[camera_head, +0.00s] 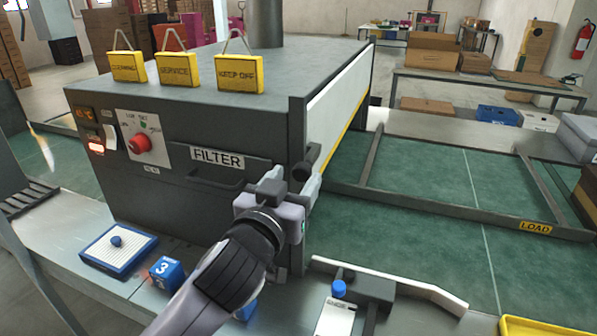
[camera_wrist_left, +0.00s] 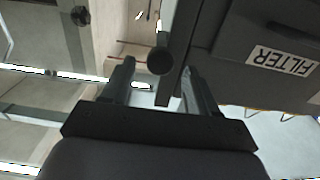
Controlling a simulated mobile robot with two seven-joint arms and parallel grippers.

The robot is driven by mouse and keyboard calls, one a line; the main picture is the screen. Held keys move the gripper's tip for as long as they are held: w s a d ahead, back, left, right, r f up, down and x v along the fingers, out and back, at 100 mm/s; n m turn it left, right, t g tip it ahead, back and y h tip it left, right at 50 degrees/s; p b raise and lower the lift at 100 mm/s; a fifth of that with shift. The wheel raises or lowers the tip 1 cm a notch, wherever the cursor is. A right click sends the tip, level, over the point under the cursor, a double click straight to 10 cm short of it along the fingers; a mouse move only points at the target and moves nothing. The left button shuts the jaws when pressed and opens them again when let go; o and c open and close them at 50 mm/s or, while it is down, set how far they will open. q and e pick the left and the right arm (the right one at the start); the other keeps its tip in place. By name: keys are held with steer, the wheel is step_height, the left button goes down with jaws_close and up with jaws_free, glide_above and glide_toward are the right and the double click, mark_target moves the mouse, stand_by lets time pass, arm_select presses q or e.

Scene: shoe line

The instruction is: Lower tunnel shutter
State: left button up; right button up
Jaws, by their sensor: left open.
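The tunnel is a dark grey box (camera_head: 230,215) labelled FILTER. A white shutter panel (camera_head: 338,97) with a yellow lower edge hangs on its right side; I cannot tell how far open it is. A dark round knob (camera_head: 301,171) sticks out at the front right corner by the shutter. My left gripper (camera_head: 292,184) is open at this knob. In the left wrist view, the knob (camera_wrist_left: 159,61) shows between the fingertips of the gripper (camera_wrist_left: 158,70); I cannot tell if they touch it. My right gripper is not in view.
Yellow tags (camera_head: 240,73) stand on the tunnel top. A red dial (camera_head: 139,144) is on its front. A blue-and-white pad (camera_head: 118,250) and a blue block (camera_head: 166,272) lie on the front ledge. A green conveyor (camera_head: 425,185) with metal rails runs right of the tunnel.

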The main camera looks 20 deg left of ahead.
arm_select(q)
steer(key=shift+w, duration=1.15)
jaws_close()
step_height(320, 180, down, 21)
steer(key=b, duration=1.3)
steer(key=shift+r, duration=0.15)
steer(key=shift+d, duration=0.1)
jaws_free()
